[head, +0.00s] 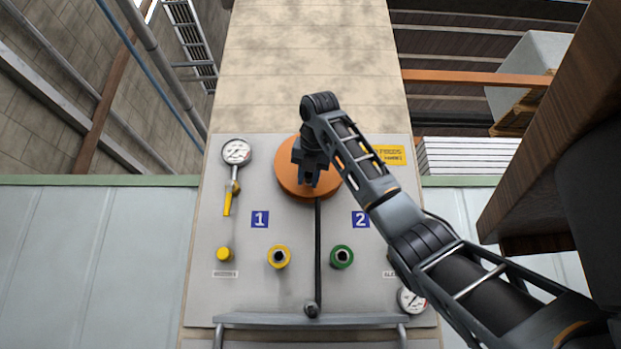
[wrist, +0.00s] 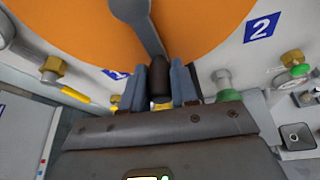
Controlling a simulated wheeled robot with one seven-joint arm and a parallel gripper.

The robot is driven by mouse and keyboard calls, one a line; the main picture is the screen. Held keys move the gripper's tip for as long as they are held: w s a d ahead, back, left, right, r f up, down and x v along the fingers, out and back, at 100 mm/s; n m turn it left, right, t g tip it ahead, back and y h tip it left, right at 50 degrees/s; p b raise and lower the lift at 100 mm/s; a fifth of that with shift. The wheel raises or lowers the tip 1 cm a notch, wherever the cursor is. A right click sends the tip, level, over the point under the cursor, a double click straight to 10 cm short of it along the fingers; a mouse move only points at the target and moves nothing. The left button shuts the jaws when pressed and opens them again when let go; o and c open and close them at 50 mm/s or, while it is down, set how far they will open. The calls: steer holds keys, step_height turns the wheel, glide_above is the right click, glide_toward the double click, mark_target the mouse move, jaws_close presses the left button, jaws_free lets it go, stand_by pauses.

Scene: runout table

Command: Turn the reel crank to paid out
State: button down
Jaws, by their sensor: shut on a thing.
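The orange reel disc (head: 286,182) is on the upper middle of a grey panel, partly hidden behind my gripper (head: 309,178) in the head view. In the wrist view the orange disc (wrist: 85,35) fills the top, and the grey crank arm (wrist: 140,18) crosses it down to a dark handle knob (wrist: 160,70). My gripper (wrist: 161,88) is shut on that knob, with a blue-grey finger on either side. The crank is mostly hidden in the head view. A dark line (head: 318,245) runs down from the reel to a dark ball (head: 312,310) near the panel's bottom.
The grey panel (head: 225,290) carries a gauge (head: 236,152) with a yellow lever (head: 227,203), a yellow knob (head: 224,254), yellow (head: 279,257) and green (head: 342,257) ports, and a lower-right gauge (head: 411,299). A rail (head: 270,319) runs along its bottom. My arm covers part of the right side.

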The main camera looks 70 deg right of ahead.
steer(key=shift+s+d+r+n, duration=0.1)
steer(key=shift+s+n, duration=0.15)
steer(key=shift+n, duration=0.05)
stand_by(0.5)
steer(key=c, duration=0.9)
jaws_free()
